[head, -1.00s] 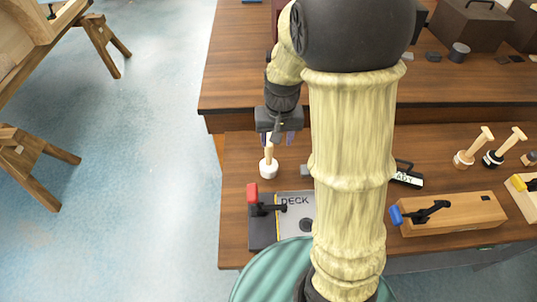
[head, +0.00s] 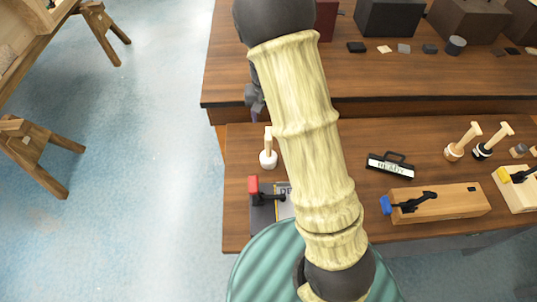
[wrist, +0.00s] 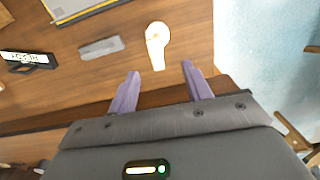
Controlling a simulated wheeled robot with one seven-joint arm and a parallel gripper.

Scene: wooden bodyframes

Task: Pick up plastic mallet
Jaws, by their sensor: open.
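In the head view my gripper (head: 255,115) is mostly hidden behind my arm, a little behind and left of the mallet. I see no contact with the mallet.
A red-handled clamp (head: 253,186) on a dark block stands just in front of the mallet. Two other mallets (head: 462,141) (head: 492,141), a black sign (head: 391,166) and a blue-handled clamp block (head: 440,203) lie to the right. A raised shelf (head: 400,85) runs behind.

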